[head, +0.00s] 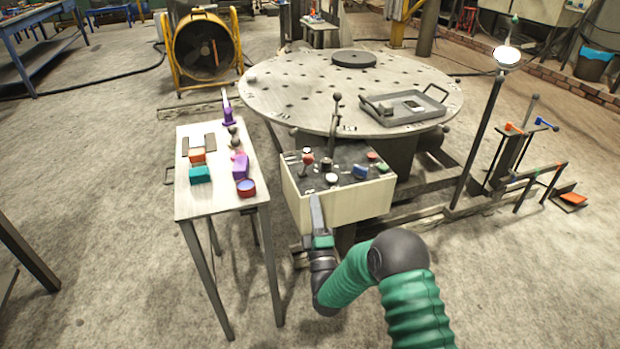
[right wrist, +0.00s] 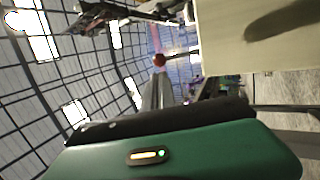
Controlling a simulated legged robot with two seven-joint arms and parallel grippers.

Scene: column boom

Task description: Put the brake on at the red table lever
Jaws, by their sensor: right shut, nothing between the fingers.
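A short lever with a red knob (head: 308,158) stands on the dark top of the cream control box (head: 340,203), near its left end. A red ball, apparently this knob, also shows in the right wrist view (right wrist: 159,60), just beyond my fingertips. My right gripper (head: 314,198) is shut and empty, pointing up in front of the box's left front, below and nearer than the red knob. Its closed fingers also show in the right wrist view (right wrist: 158,92), apparently apart from the ball. The lever's base is hard to make out. My left gripper is not in view.
A tall black lever (head: 335,115), a white knob (head: 331,179) and a blue part (head: 360,171) crowd the same box. A round perforated table (head: 290,92) stands behind it. A narrow side table (head: 215,135) with small coloured objects stands close on the left.

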